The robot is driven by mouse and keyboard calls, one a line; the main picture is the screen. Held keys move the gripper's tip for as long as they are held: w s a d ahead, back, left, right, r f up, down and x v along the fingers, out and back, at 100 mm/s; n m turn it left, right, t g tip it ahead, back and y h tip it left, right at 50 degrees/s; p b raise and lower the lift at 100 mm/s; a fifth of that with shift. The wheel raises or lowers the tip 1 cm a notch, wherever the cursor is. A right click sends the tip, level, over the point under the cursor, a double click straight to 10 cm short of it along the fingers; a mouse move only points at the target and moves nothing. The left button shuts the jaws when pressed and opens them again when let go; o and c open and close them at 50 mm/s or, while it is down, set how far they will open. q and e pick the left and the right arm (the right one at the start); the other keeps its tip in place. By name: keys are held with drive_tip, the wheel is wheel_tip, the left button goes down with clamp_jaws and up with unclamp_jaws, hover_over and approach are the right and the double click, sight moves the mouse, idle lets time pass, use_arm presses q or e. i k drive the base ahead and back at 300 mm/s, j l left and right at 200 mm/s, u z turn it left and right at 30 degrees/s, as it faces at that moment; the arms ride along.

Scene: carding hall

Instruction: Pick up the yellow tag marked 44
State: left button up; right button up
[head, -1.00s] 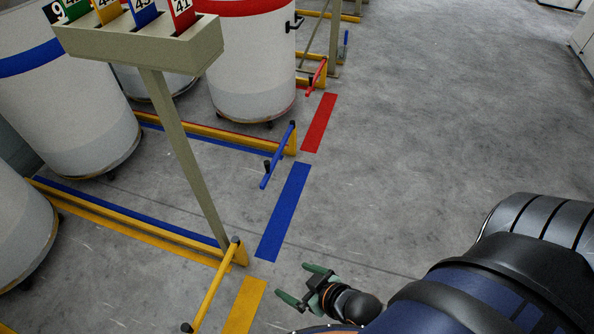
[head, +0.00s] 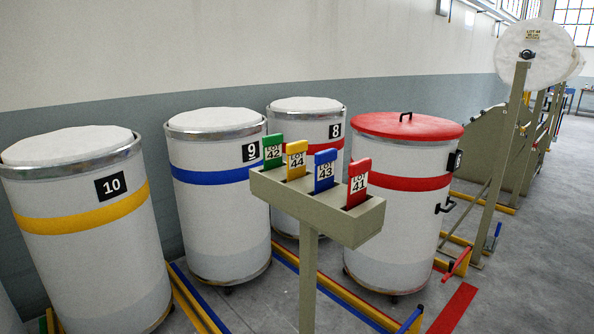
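The yellow tag marked LOT 44 (head: 295,161) stands upright in the beige tag holder (head: 318,206) on a post. It is second from the left, between the green tag marked LOT 42 (head: 273,152) and the blue tag marked LOT 43 (head: 325,171). The red tag marked LOT 41 (head: 358,183) is at the right end. The lower part of each tag is hidden inside the holder. Neither of my grippers shows in the head view now.
Behind the holder stand white cans: one numbered 10 with a yellow band (head: 85,222), one numbered 9 with a blue band (head: 217,215), one numbered 8 (head: 306,120), and a red-lidded one (head: 398,235). Floor rails run below. Open floor lies at the right.

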sight(296, 151)
drive_tip(key=i+l+u, duration=0.2)
drive_tip(key=l+u, duration=0.2)
drive_tip(key=i+l+u, duration=0.2)
drive_tip(key=l+u, duration=0.2)
